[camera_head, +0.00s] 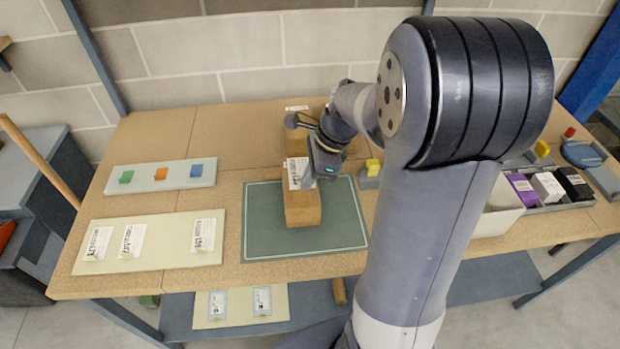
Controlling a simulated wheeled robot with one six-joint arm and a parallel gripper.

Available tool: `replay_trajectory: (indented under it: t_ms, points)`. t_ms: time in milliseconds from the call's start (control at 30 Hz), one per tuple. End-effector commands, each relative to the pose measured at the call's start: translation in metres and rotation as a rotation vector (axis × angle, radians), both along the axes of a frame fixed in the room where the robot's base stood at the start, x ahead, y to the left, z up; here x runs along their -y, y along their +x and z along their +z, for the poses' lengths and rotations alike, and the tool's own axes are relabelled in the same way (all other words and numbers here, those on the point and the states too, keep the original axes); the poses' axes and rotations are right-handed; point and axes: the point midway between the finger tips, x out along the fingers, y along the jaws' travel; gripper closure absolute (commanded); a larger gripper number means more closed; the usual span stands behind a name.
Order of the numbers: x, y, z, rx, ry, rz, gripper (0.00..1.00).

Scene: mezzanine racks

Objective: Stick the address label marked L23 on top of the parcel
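The parcel (303,211) is a long brown box on a green mat (345,232) with a pale outline. A white label (295,174) with black print is at the parcel's top, right beside my gripper (312,180). Its marking is too small to read, and I cannot tell whether it lies flat on the parcel or is held just above it. My gripper points down over the parcel; its fingertips are mostly hidden. Three other white labels lie on a cream board (163,256) at left: two at its left side (95,243) (131,240) and one at its right (203,235).
A pale tray (145,187) with green, orange and blue blocks lies behind the board. At right are a white bin (497,217) and a grey tray with purple, white and black boxes (548,188). A lower shelf (190,312) holds another board with two tags.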

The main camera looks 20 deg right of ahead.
Motion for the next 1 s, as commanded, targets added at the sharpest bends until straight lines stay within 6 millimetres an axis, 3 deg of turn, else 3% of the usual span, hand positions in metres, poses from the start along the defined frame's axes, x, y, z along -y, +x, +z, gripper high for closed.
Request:
replay_trajectory:
  t_ms: [633, 1000]
  points:
    - [0.0, 0.0, -0.055, 0.0, 0.0, 0.001, 1.0]
    - [0.0, 0.0, -0.061, 0.0, 0.0, 0.001, 1.0]
